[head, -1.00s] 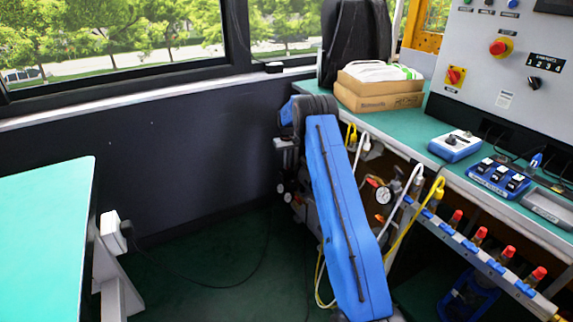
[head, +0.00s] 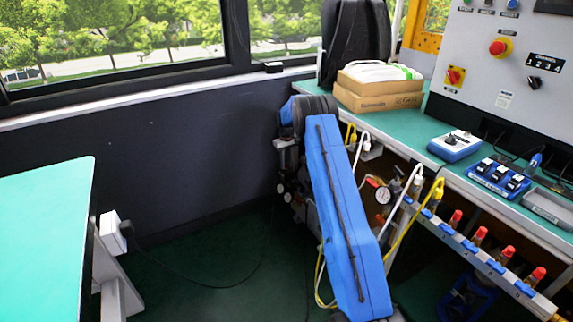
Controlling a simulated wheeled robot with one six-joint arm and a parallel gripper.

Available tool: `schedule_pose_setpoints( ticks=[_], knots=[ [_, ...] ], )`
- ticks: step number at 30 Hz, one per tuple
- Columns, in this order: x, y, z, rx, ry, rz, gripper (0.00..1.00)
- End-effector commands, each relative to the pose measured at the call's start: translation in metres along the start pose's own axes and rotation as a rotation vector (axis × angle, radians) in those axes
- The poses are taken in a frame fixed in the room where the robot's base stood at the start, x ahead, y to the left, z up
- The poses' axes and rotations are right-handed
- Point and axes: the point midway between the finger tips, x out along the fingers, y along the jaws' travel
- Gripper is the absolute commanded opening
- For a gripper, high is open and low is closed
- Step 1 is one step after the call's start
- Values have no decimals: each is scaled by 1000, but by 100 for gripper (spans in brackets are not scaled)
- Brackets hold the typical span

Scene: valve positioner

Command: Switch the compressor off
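No compressor can be clearly made out. Grey and metal parts with small round dials (head: 287,192) show just left of my blue arm, mostly hidden behind it; I cannot tell whether they belong to a compressor. My gripper is not recognisable; my raised arm link and its dark upper joint block the view there. A white box (head: 111,232) with a black plug sits at the leg of the left table, and a dark cable (head: 205,286) runs from it across the floor towards the area behind my arm.
A green workbench (head: 425,130) on the right carries cardboard boxes (head: 378,95), a blue-white box (head: 455,145) and a blue switch unit (head: 498,177). A panel (head: 490,75) stands behind. Red-capped fittings (head: 507,254) line the bench front. The left table (head: 45,240) is bare; floor between is mostly clear.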

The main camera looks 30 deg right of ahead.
Motion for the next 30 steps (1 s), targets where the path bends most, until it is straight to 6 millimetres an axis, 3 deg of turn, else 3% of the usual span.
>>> schedule_pose_setpoints(
  ticks=[8,13,30],
  knots=[
    [-1,0,0,0,-1,0,27],
    [-15,0,0,1,0,0,27],
    [-125,0,0,0,2,0,27]
  ],
)
